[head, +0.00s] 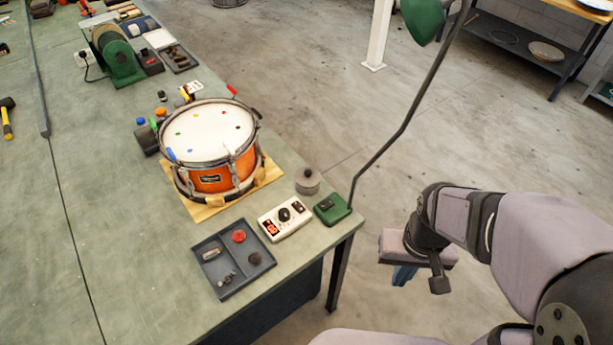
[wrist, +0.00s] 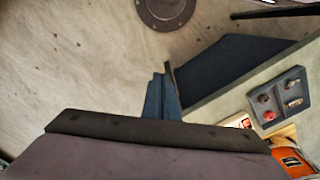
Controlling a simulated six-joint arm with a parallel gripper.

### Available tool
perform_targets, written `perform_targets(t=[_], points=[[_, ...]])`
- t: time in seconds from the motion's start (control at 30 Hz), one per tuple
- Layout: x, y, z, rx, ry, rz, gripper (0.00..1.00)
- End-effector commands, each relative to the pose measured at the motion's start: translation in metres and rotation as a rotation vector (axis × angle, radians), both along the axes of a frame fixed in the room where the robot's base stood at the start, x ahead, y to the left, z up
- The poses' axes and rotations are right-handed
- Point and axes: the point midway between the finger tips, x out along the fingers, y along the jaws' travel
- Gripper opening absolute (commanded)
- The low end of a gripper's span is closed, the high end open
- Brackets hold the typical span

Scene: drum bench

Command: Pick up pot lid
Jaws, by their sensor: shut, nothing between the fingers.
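No thing is clearly a pot lid. A round greyish disc (head: 545,51) on the low shelf at the far right could be one, but it is too small to tell. A small grey round piece with a knob-like top (head: 307,181) stands on the bench near its right edge. My gripper (head: 404,274) is off the bench's right edge, over the floor, away from both. In the wrist view its blue fingers (wrist: 163,95) are shut with nothing between them.
A drum (head: 213,145) stands on a wooden board on the bench. A grey parts tray (head: 226,290), a white control box (head: 286,215) and a green lamp base (head: 332,209) line the near right side. The lamp's thin pole rises beside the edge. The middle floor is clear.

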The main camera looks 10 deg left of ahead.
Motion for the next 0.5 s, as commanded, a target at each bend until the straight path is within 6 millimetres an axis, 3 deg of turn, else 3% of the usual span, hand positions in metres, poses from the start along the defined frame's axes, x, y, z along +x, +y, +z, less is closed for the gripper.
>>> perform_targets(t=[0.2, 0.5], points=[[0.0, 0.0, 0.0, 0.0, 0.0, 0.0, 0.02], [0.0, 0.0, 0.0, 0.0, 0.0, 0.0, 0.74]])
